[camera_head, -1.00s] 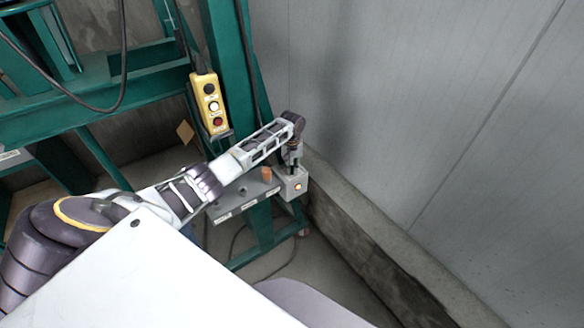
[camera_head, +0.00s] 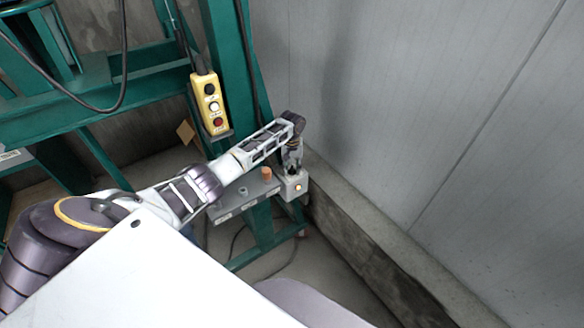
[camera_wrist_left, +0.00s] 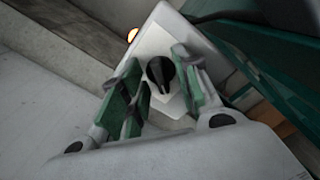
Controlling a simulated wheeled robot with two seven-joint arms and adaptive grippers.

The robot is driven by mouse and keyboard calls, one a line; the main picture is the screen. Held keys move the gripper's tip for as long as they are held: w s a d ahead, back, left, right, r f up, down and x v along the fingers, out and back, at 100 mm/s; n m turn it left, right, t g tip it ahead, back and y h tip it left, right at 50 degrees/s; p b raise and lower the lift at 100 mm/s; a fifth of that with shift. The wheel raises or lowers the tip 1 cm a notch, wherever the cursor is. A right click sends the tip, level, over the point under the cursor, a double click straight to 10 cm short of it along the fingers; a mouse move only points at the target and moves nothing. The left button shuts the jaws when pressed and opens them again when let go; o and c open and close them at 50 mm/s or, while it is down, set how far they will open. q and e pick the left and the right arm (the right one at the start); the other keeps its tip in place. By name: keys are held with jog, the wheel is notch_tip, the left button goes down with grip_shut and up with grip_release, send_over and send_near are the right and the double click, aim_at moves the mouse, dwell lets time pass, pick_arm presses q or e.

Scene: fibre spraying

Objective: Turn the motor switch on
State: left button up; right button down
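The motor switch is a black rotary knob (camera_wrist_left: 161,74) on a white plate on a light grey box (camera_head: 294,186). A small orange lamp (camera_head: 298,187) glows on the side of the box and also shows in the left wrist view (camera_wrist_left: 132,36). My left gripper (camera_head: 292,170) is over the box in the head view. In the left wrist view its green-padded fingers (camera_wrist_left: 160,90) are spread apart on either side of the knob. I cannot tell whether they touch it. My right gripper is not in view.
A grey shelf (camera_head: 232,206) with small knobs, one orange (camera_head: 266,172), adjoins the box. A yellow pendant control (camera_head: 211,104) hangs above my left forearm. A green steel frame (camera_head: 228,60) stands behind. A grey wall (camera_head: 420,110) and concrete ledge (camera_head: 385,245) bound the right.

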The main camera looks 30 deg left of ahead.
aim_at(292, 169)
pick_arm(q)
notch_tip(292, 169, up, 12)
dwell(0.9)
jog(key=shift+d+f, duration=0.1)
dwell(0.5)
